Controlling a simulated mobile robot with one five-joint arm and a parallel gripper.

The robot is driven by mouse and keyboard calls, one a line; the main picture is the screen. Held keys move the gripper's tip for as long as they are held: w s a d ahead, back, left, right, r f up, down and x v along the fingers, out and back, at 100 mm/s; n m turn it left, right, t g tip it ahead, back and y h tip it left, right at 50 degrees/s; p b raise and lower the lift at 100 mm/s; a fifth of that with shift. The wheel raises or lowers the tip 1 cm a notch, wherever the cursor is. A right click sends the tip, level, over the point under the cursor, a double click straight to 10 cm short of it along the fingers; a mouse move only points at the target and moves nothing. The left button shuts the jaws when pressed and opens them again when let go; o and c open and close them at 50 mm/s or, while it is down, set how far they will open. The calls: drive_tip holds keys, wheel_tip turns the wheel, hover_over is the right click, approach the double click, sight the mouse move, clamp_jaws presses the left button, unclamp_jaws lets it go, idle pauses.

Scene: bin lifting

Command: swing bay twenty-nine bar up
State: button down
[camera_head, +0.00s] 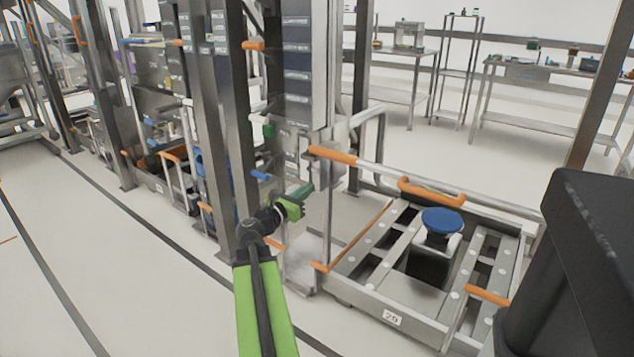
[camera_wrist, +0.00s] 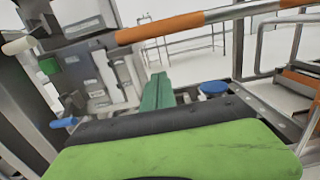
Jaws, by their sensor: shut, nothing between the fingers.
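The bay bar (camera_head: 375,169) is a metal bar with an orange sleeve at its left end. It lies lengthwise across the top of the bay marked 29 (camera_head: 391,318). It also crosses the upper part of the wrist view, where its orange sleeve (camera_wrist: 175,26) is close. My gripper (camera_head: 304,191), with green fingers, is just left of the bay's upright post and lower in the picture than the orange sleeve. In the wrist view its fingers (camera_wrist: 157,80) are together, empty, and show below the bar with a gap between.
A blue-topped container (camera_head: 442,222) sits in the bay tray. An orange handle (camera_head: 432,191) is near the bar's middle. Steel uprights (camera_head: 237,110) stand close left of my gripper. A large black shape (camera_head: 580,260) fills the right. Open floor lies at left (camera_head: 110,240).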

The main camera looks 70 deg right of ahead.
drive_tip(key=s+d+r+p, duration=0.2)
drive_tip(key=d+r+p, duration=0.2)
drive_tip(key=d, duration=0.5)
drive_tip(key=shift+s+d+r, duration=0.2)
drive_tip(key=shift+s, duration=0.05)
